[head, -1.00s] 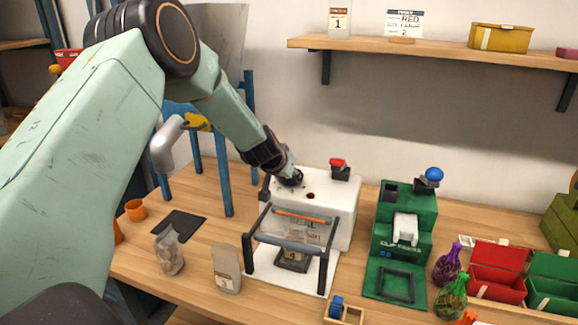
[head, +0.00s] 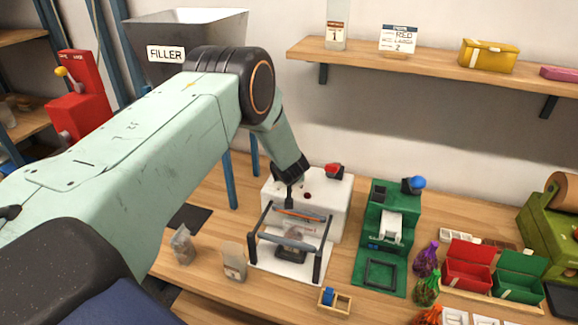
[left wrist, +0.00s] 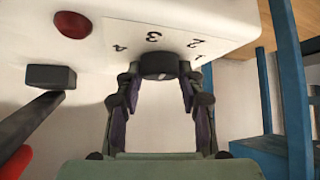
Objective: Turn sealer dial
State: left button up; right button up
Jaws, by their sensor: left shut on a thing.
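The sealer is a white box (head: 327,205) on the wooden bench, with a dark frame and an orange bar at its front. Its dial (left wrist: 158,65) is a dark round knob in the left wrist view, with printed numbers around it. My left gripper (head: 289,203) reaches down to the left part of the sealer from above. In the left wrist view its two fingers (left wrist: 157,88) are shut on the dial, one on each side. In the head view the gripper and arm hide the dial. My right gripper is not in view.
A blue filler leg (left wrist: 291,75) is close to the wrist.

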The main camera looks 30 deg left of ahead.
pick_arm(q)
jog(key=shift+w+r+n+p, duration=0.1)
jog(key=shift+r+n+p, duration=0.1)
jog(key=shift+n+p, duration=0.2)
jog(key=shift+f+n+g+y, duration=0.1)
jog(key=shift+n+g+y, duration=0.4)
jog(key=shift+w+f+n+g+y+b, duration=0.15)
jog(key=shift+n+g+y+b, duration=0.25)
jog(key=shift+n+b, duration=0.45)
jog(key=shift+d+r+n+g+y+b, duration=0.2)
jog(key=shift+n+g+y+b, duration=0.4)
jog(key=shift+b, duration=0.65)
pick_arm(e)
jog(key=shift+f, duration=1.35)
pick_arm(q)
jog(key=o, duration=1.2)
jog(key=shift+s, duration=0.2)
jog(key=shift+c, duration=0.2)
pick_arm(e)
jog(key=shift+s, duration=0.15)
